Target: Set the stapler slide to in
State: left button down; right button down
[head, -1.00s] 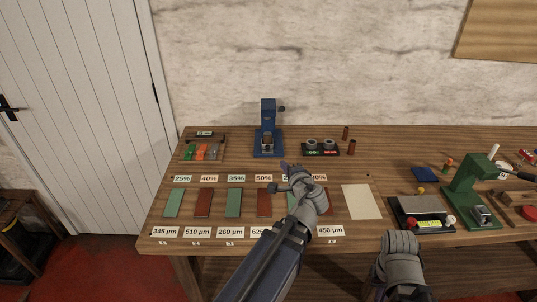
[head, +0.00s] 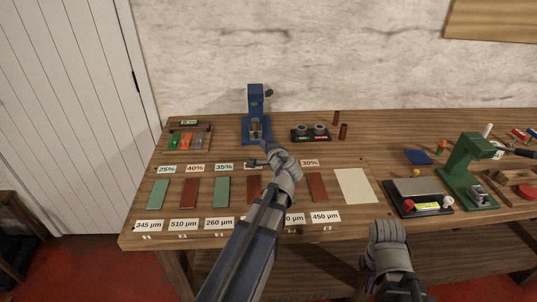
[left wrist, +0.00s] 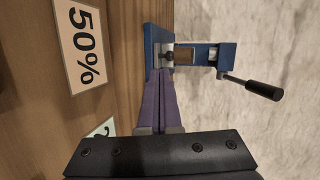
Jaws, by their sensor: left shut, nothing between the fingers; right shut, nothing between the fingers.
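A blue upright device (head: 256,100) with a side lever stands at the back left of the bench, with a small brown part in its lower front. It also shows in the left wrist view (left wrist: 201,50), with its black-handled lever at the right. I cannot tell for sure that it is the stapler, nor where any slide is set. My left gripper (head: 266,144) is shut and empty, in front of the device's base. In the left wrist view its purple fingertips (left wrist: 161,76) point at the base; contact is unclear.
Red and green strips with white labels lie along the front left. A small black tray (head: 315,135) with two round grey parts stands right of the blue device. A green press (head: 470,170) and a grey-topped block (head: 422,187) stand farther right. A pale sheet (head: 357,186) lies mid-bench.

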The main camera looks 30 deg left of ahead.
aim_at(260, 126)
pick_arm(q)
jog(key=shift+r+x, duration=0.2)
jog(key=shift+x, duration=0.65)
jog(key=shift+r+x, duration=0.2)
jog(key=shift+x, duration=0.65)
jog(key=shift+r+x, duration=0.2)
jog(key=shift+x, duration=0.7)
jog(key=shift+w+a, duration=0.1)
jog(key=shift+a, duration=0.05)
jog(key=w+a, duration=0.1)
jog(key=w, duration=0.1)
jog(key=w+a, duration=0.1)
jog(key=w, duration=0.1)
jog(key=w+a, duration=0.2)
jog(key=shift+w, duration=0.4)
jog(key=shift+r, duration=0.1)
jog(key=shift+s, duration=0.1)
jog(key=shift+s, duration=0.1)
